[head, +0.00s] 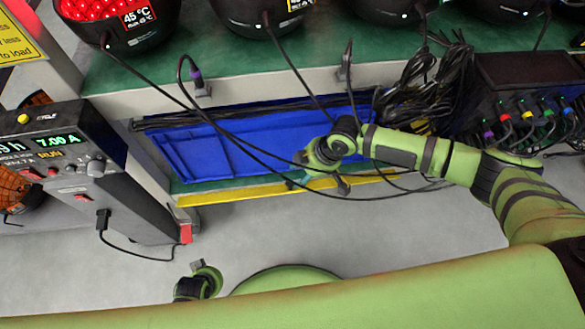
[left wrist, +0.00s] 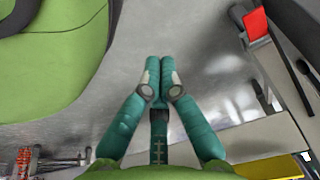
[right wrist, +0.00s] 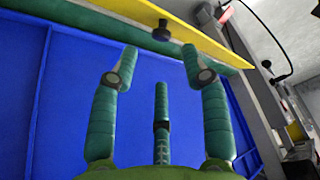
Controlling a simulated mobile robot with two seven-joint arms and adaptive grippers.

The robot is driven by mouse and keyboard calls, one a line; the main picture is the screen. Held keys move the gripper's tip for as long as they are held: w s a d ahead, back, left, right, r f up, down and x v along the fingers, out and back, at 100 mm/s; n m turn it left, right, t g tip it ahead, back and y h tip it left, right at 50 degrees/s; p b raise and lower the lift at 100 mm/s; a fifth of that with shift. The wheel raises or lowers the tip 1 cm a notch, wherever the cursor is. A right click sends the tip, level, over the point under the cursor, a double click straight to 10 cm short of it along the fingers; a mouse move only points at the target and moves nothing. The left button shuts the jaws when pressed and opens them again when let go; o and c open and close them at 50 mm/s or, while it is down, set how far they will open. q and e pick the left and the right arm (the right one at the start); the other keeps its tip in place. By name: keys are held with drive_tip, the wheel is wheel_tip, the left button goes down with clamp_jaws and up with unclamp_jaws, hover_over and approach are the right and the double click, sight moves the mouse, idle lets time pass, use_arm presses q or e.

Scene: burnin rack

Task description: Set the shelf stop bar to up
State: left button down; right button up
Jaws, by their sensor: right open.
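The shelf stop bar is the long yellow bar (head: 250,192) along the front of the low shelf, below the blue bin (head: 235,145). It lies low, near the shelf edge. In the right wrist view the yellow bar (right wrist: 215,48) crosses the top, with a dark knob (right wrist: 161,31) at its edge. My right gripper (head: 298,178) is close to the bar, partly hidden by my wrist and cables. In its own view my right gripper (right wrist: 160,68) is open and empty, with the bar beyond its fingertips. My left gripper (left wrist: 160,68) is shut and empty over the floor.
Black cables (head: 245,150) hang across the blue bin and around my right wrist. A power supply unit (head: 70,160) stands at the left. Dark round units (head: 115,25) sit on the green upper shelf (head: 200,50). Grey floor (head: 400,228) in front of the rack is clear.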

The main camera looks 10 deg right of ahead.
sight(291, 182)
drive_tip(key=b+x, duration=0.1)
drive_tip(key=x, duration=0.4)
drive_tip(key=shift+a+f+b, duration=0.1)
drive_tip(key=shift+f+b, duration=0.05)
drive_tip(key=shift+b, duration=0.2)
drive_tip(key=shift+w+a+f, duration=0.1)
drive_tip(key=shift+a+f, duration=0.15)
drive_tip(key=shift+f, duration=0.35)
use_arm(q)
drive_tip(key=shift+s+d+r+g, duration=0.2)
drive_tip(key=shift+s+r+g, duration=0.3)
drive_tip(key=shift+s+r, duration=0.2)
use_arm(e)
clamp_jaws()
